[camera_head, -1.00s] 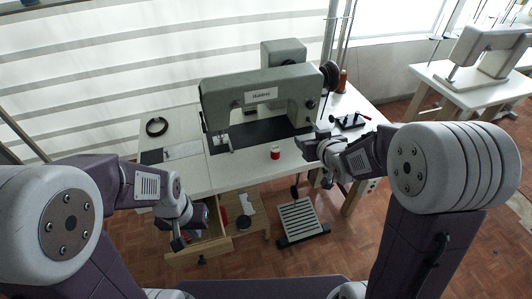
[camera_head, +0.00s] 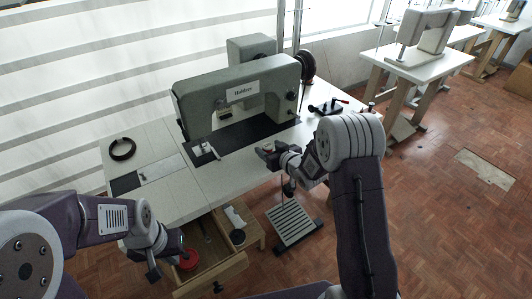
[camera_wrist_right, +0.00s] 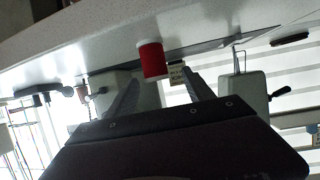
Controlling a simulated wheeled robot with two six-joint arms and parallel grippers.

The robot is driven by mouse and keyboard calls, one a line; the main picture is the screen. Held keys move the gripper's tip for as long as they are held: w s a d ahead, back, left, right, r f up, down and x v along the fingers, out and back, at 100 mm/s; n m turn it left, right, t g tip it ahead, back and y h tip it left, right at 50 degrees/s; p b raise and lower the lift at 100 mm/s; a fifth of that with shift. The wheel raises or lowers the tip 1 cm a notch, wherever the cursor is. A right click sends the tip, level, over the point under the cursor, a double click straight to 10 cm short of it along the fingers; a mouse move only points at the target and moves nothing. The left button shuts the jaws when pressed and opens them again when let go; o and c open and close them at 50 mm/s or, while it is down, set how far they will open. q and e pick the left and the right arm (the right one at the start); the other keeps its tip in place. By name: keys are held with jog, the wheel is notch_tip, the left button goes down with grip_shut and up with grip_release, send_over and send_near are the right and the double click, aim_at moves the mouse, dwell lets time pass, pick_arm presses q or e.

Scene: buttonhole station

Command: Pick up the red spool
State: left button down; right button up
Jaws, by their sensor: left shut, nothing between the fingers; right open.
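The red spool (camera_wrist_right: 153,60), with white ends, shows in the right wrist view on the pale table top, which appears upside down there. It lies ahead of and between the two spread fingers of my right gripper (camera_wrist_right: 162,95). I cannot tell whether they touch it. In the head view my right gripper (camera_head: 268,153) is open at the table's front edge and largely hides the spool. My left gripper (camera_head: 160,265) is shut and empty, low at the left beside the open drawer.
A grey sewing machine (camera_head: 240,92) stands on the white table (camera_head: 165,195) behind the right gripper. A black ring (camera_head: 122,149) lies at the left. The wooden drawer (camera_head: 215,277) holds a red round item (camera_head: 188,260). A pedal (camera_head: 292,222) is below.

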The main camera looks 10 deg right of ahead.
aim_at(264, 146)
jog(key=shift+w+d+f, duration=0.1)
jog(key=shift+w+f, duration=0.15)
jog(key=shift+w, duration=0.2)
jog(key=x, duration=0.2)
jog(key=f+x, duration=0.1)
jog(key=x, duration=0.2)
jog(key=shift+d+b, duration=0.1)
jog(key=shift+b, duration=0.2)
jog(key=shift+s, duration=0.15)
grip_shut()
